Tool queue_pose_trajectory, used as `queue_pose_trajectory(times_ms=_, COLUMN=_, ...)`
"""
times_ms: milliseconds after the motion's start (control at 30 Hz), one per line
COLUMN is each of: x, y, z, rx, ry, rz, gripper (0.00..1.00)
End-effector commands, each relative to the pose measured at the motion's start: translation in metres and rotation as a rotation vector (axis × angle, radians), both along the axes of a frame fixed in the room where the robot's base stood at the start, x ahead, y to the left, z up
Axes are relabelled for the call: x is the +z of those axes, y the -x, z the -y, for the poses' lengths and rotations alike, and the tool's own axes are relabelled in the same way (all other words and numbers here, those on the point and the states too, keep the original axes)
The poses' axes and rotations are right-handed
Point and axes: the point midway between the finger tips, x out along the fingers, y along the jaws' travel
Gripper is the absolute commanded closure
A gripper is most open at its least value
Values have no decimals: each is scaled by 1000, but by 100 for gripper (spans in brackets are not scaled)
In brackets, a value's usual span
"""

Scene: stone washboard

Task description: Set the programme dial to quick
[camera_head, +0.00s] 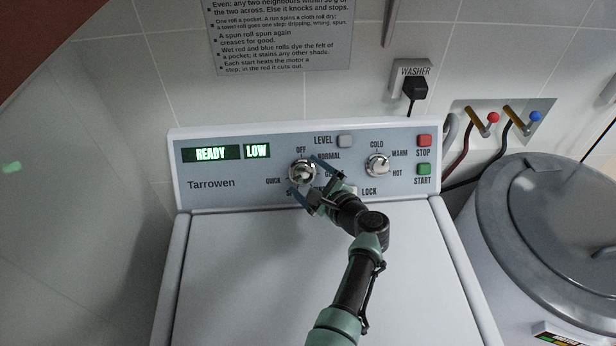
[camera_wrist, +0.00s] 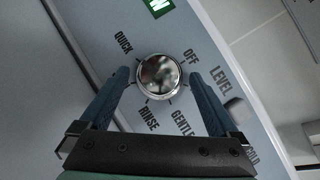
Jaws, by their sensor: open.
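The programme dial (camera_head: 302,172) is a round chrome knob on the left half of the washer's control panel. Labels OFF, NORMAL and QUICK show around it in the head view; part of the lower labels is hidden by my gripper. In the wrist view the dial (camera_wrist: 160,76) sits between my fingers, with QUICK (camera_wrist: 123,43), OFF, RINSE and GENTLE around it. My gripper (camera_head: 304,176) is open, its two blue fingers on either side of the dial. I cannot tell whether the fingers touch it. The dial's pointer is not clear.
A temperature dial (camera_head: 378,165) stands to the right, with the red STOP button (camera_head: 424,140) and green START button (camera_head: 424,169) beyond it. The LEVEL button (camera_head: 344,141) is above. The display (camera_head: 211,154) reads READY and LOW. A metal drum (camera_head: 560,220) stands at right.

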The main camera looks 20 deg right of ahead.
Motion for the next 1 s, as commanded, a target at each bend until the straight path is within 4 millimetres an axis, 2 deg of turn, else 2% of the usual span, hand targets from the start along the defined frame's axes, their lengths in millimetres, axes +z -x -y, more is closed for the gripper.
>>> queue_pose_trajectory(times_ms=167, x=0, y=1, z=0, rx=0, ry=1, rz=0, gripper=3)
queue_pose_trajectory(times_ms=367, x=5, y=17, z=5, rx=0, ry=4, rz=-2, gripper=3)
queue_pose_trajectory(times_ms=800, x=26, y=86, z=24, rx=-1, ry=4, rz=-1, gripper=3)
queue_pose_trajectory(times_ms=1000, x=35, y=110, z=31, rx=0, ry=2, rz=0, gripper=3)
